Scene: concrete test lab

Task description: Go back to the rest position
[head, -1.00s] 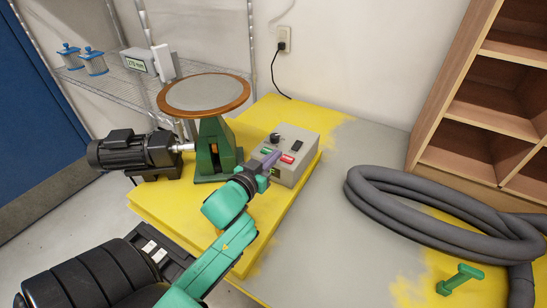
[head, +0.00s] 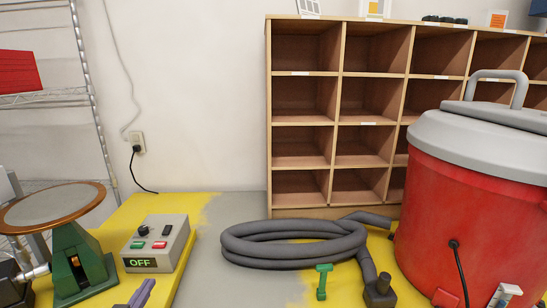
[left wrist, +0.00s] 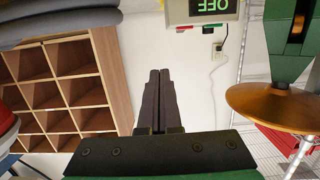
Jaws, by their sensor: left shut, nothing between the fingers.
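My left gripper (head: 142,293) shows at the bottom edge of the head view, only its purple fingertips in sight, in front of the grey control box (head: 158,243). In the left wrist view its two dark fingers (left wrist: 158,98) lie together, shut and empty. The control box has a green button, a red button, a dark knob and a display reading OFF. It shows upside down at the top of the left wrist view (left wrist: 213,8), apart from the fingers. My right gripper is in neither view.
A green stand with a round plate (head: 55,207) is at the left. A grey coiled hose (head: 290,245) and a green T-shaped piece (head: 323,281) lie right of the box. A red drum (head: 450,225) stands at the right, wooden shelves (head: 338,125) behind. Bare floor shows between box and hose.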

